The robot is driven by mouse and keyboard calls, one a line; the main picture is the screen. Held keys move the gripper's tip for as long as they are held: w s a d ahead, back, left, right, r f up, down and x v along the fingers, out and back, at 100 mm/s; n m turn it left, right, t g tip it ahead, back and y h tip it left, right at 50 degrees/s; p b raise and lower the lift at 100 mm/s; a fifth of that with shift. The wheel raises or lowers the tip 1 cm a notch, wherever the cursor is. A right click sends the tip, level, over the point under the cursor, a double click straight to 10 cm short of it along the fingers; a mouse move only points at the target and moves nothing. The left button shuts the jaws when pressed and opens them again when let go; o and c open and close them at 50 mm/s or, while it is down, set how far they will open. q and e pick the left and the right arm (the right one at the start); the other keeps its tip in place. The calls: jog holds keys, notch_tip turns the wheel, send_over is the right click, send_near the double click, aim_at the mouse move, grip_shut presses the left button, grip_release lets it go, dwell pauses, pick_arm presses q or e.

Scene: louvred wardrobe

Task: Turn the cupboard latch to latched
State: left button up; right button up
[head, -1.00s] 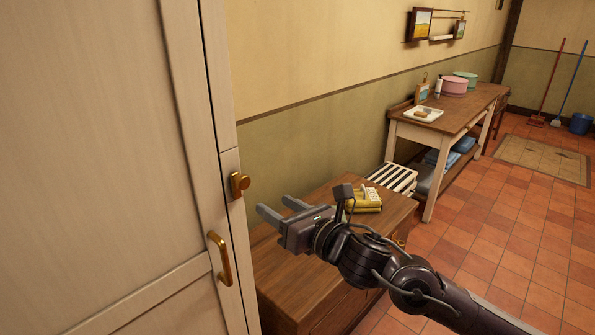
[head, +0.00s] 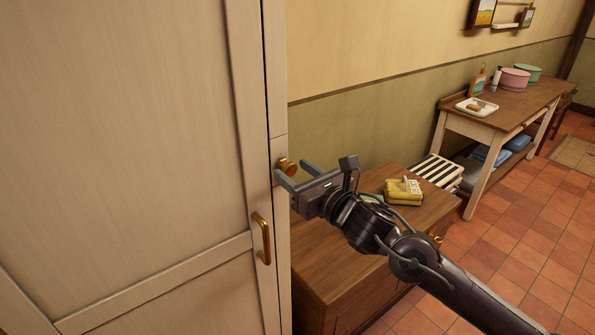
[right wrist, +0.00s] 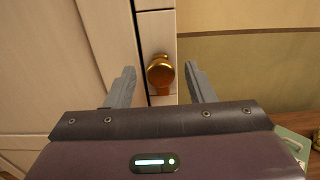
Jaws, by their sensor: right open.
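The cupboard latch (head: 287,167) is a brass knob on the pale door frame, just right of the cupboard door (head: 150,150). In the right wrist view the brass latch (right wrist: 160,72) has a round knob with a small brass part below it. My right gripper (head: 284,174) is open at the latch, partly covering it in the head view. In the right wrist view its fingers (right wrist: 158,84) stand on either side of the knob, with a visible gap on both sides. My left gripper is not in view.
A brass pull handle (head: 263,238) sits on the door below the latch. A low wooden cabinet (head: 350,275) stands right of the cupboard, carrying a yellow object (head: 403,191). A table (head: 510,110) with pots and a tray stands farther back. Tiled floor is clear at right.

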jog(key=c, duration=0.9)
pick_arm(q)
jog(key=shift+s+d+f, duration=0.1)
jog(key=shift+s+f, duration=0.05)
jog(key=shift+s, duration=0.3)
pick_arm(e)
jog(key=shift+c, duration=0.2)
